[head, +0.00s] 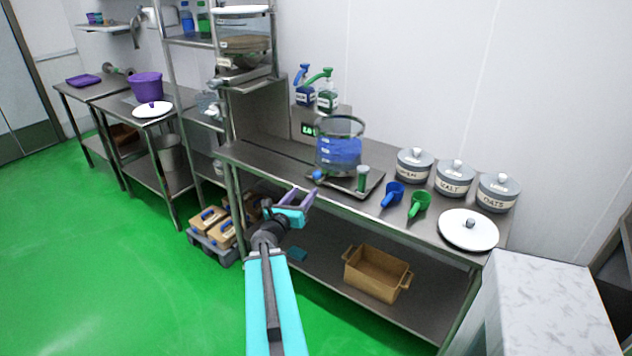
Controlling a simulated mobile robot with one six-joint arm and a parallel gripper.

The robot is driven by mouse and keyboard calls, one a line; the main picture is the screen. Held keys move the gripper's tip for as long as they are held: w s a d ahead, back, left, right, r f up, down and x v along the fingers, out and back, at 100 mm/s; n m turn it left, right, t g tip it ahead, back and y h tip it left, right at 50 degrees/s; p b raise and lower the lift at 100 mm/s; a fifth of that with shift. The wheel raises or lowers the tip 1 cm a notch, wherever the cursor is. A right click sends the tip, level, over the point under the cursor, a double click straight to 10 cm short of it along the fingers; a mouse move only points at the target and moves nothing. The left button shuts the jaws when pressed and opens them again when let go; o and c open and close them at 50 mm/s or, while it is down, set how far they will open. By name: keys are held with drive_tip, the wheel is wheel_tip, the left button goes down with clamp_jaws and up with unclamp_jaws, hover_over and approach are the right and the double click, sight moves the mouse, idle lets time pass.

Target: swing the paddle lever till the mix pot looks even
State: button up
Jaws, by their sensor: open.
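A clear round vessel (339,150) with blue in its lower part stands on the steel bench and looks like the mix pot. I cannot tell whether its contents are even. I cannot make out a paddle lever on it for certain. A small blue knob (318,175) shows low at its left front. My gripper (303,193) is open and empty, its purple fingers in front of the bench edge, below and left of the vessel. It appears apart from the vessel.
A dark tray (345,185) lies under the vessel. Blue (393,193) and green (418,205) scoops, lidded canisters (454,178) and a white lid (468,230) are to the right. Spray bottles (326,95) stand behind. A tan crate (376,273) sits on the lower shelf. Green floor at left is clear.

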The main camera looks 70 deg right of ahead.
sight(315, 178)
drive_tip(key=shift+d+f+b, duration=0.1)
drive_tip(key=shift+d+b, duration=0.55)
drive_tip(key=shift+b, duration=2.9)
drive_tip(key=shift+s+d+b, duration=0.15)
drive_tip(key=shift+d+b, duration=0.95)
drive_tip(key=shift+d, duration=1.65)
drive_tip(key=shift+s+d+b, duration=0.15)
drive_tip(key=shift+d+b, duration=0.9)
drive_tip(key=shift+d, duration=1.7)
